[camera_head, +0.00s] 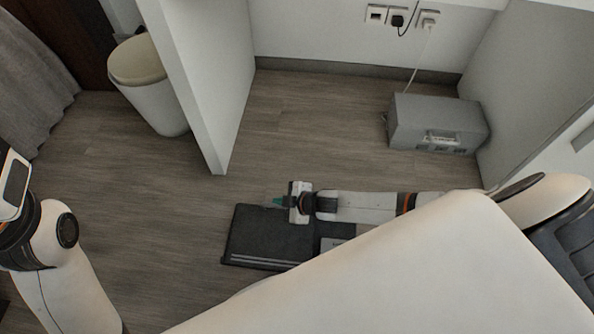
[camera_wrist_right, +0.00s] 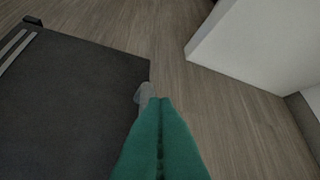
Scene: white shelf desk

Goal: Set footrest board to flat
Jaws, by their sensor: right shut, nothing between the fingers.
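The footrest board (camera_head: 262,231) is a dark, flat-topped panel on the floor in the head view, partly hidden by my right arm. In the right wrist view its dark surface (camera_wrist_right: 70,100) fills the left side, with pale strips near the far left edge. My right gripper (camera_head: 278,201) is at the board's far edge in the head view. Its green fingers (camera_wrist_right: 160,125) are together and empty, beside the board's corner and a small grey piece (camera_wrist_right: 143,95) there. I cannot tell whether they touch it. The board's exact tilt is hard to judge. My left arm shows at the left, its fingers out of view.
A white desk side panel (camera_head: 205,80) stands beyond the board. A grey box (camera_head: 436,122) sits on the floor at the back right below wall sockets (camera_head: 402,17). A white bin (camera_head: 150,95) stands at the back left. Wood floor (camera_head: 140,210) left of the board is clear.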

